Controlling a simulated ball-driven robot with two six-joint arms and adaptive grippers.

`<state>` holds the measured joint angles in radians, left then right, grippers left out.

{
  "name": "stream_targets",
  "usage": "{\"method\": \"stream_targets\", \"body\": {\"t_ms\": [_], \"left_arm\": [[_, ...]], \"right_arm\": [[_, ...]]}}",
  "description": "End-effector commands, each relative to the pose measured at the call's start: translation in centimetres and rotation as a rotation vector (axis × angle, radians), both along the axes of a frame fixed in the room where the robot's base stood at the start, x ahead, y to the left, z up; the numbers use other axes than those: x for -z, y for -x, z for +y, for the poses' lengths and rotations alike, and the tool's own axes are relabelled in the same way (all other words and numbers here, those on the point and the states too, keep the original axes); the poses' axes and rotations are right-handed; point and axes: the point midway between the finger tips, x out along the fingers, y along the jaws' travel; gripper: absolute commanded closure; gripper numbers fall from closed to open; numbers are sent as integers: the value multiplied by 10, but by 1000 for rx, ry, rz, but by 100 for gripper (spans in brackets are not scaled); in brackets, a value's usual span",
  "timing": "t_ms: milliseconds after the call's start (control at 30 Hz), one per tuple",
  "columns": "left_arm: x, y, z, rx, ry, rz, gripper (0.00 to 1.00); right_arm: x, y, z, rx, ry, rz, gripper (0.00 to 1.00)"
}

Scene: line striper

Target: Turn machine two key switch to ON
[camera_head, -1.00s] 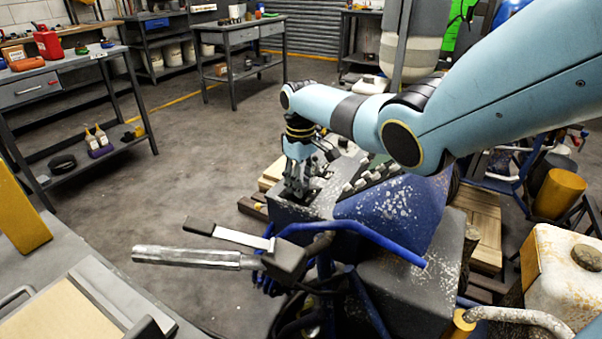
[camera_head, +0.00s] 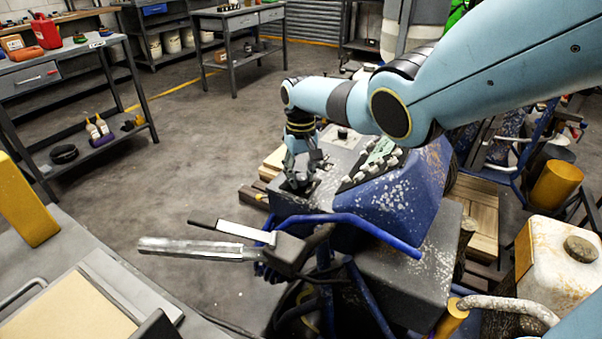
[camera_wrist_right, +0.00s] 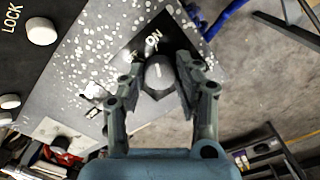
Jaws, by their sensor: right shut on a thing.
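The line striper (camera_head: 400,205) is a speckled blue and grey machine with a control panel on top. In the head view my right gripper (camera_head: 298,182) reaches down onto the grey left part of this panel. In the right wrist view the key switch (camera_wrist_right: 158,73) is a rounded grey knob on a black plate with a white ON label (camera_wrist_right: 153,42) beside it. My right gripper (camera_wrist_right: 160,78) has one finger on each side of the knob and is shut on it. In the head view the gripper hides the switch. My left gripper is not in view.
A handlebar (camera_head: 195,248) with a lever juts left from the machine. A white tank (camera_head: 560,265) stands at the right. A workbench (camera_head: 75,75) with bottles is at the far left. The floor between bench and machine is clear.

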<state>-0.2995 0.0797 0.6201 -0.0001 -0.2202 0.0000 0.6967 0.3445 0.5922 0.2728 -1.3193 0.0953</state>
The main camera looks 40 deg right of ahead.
Motion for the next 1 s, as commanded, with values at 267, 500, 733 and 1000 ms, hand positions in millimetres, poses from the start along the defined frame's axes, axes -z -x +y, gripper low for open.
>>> {"method": "stream_targets", "body": {"t_ms": [267,500,733,1000], "left_arm": [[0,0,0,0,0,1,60],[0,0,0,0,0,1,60],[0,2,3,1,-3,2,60],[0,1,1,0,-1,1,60]], "right_arm": [[-1,-1,0,0,0,-2,100],[0,-1,0,-1,-1,-1,45],[-1,0,0,-1,0,-1,45],[-29,-1,0,-3,2,-5,45]]}}
